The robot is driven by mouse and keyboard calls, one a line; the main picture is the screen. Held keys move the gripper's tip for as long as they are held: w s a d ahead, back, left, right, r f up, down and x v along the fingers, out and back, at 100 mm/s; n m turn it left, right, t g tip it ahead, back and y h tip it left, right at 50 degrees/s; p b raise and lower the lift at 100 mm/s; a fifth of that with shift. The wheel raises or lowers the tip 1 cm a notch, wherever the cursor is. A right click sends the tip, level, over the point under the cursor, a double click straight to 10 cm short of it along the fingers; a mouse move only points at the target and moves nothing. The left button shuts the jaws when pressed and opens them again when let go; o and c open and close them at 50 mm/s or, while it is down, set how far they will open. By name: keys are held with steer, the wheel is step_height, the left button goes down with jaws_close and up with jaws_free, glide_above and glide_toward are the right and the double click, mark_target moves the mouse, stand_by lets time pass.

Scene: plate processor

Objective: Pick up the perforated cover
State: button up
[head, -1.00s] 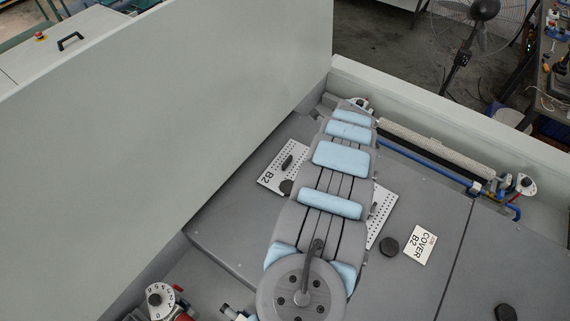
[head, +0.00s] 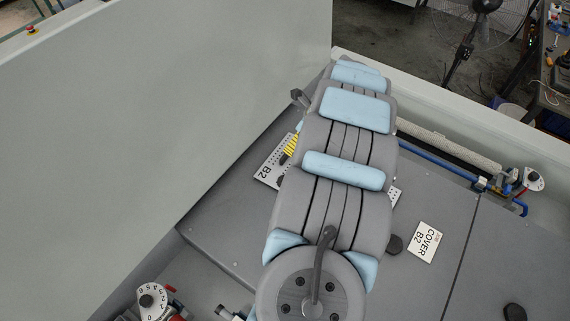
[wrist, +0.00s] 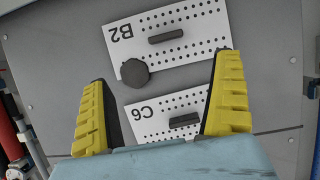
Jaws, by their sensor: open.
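The perforated cover marked B2 (head: 265,172) is a white plate with rows of holes. It lies on the grey deck left of my arm, partly hidden by it. In the wrist view the B2 cover (wrist: 190,52) shows its dark bar handle (wrist: 165,36), beyond my fingertips. A second perforated plate marked C6 (wrist: 160,112) lies nearer, between my fingers in the picture. My gripper (wrist: 165,72) has yellow ribbed fingers, spread wide and empty. In the head view only one yellow finger (head: 290,147) shows, over the B2 cover; my arm hides the rest.
A dark round knob (wrist: 135,73) stands at the B2 cover's edge. A card reading COVER B2 (head: 424,242) lies right of my arm, beside another dark knob (head: 395,244). A tall grey panel (head: 165,110) borders the left. Blue piping (head: 440,162) runs along the right wall.

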steer(key=b, duration=0.4)
glide_toward(285, 155)
steer(key=shift+p+x, duration=0.35)
steer(key=shift+x, duration=2.25)
steer(key=shift+p+x, duration=0.4)
steer(key=shift+x, duration=2.2)
steer(key=shift+w+d+f, duration=0.1)
steer(key=c, duration=1.4)
steer(key=shift+o, duration=0.2)
